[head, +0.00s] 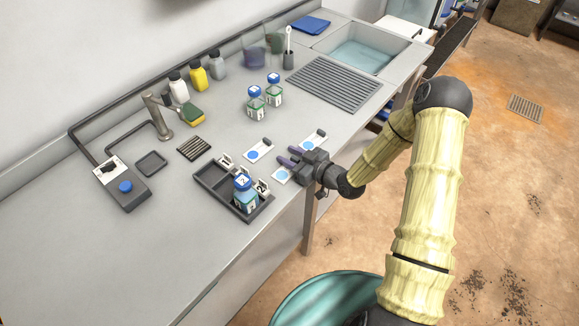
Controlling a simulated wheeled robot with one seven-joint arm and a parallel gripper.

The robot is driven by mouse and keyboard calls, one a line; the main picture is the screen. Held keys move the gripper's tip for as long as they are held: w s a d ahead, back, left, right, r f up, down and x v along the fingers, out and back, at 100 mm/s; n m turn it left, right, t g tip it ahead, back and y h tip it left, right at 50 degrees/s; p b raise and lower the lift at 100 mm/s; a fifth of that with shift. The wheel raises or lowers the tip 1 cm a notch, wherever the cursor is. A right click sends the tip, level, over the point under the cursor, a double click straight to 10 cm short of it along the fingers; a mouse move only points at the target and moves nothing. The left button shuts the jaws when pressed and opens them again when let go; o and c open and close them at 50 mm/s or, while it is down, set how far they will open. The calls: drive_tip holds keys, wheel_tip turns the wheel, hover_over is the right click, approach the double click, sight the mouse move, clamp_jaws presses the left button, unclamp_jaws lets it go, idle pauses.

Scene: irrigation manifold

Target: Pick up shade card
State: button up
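Three white cards with blue dots lie on the grey counter; I cannot tell which is the shade card meant. One card (254,155) lies left of my gripper, one (281,176) lies just below its fingers, and one (316,136) lies behind it. My gripper (285,155) reaches in from the right, low over the counter, with its two purple fingers pointing left and apart. I see nothing between the fingers. The gripper partly covers the near and back cards. I cannot tell whether it touches one.
A ribbed drain mat (335,83) and sink (362,55) lie farther back. The counter's front left is clear.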

sight(291, 159)
clamp_jaws()
drive_tip(key=shift+r, duration=0.15)
wheel_tip(291, 159, up, 10)
idle(0.6)
drive_tip(key=shift+f, duration=0.2)
idle(0.5)
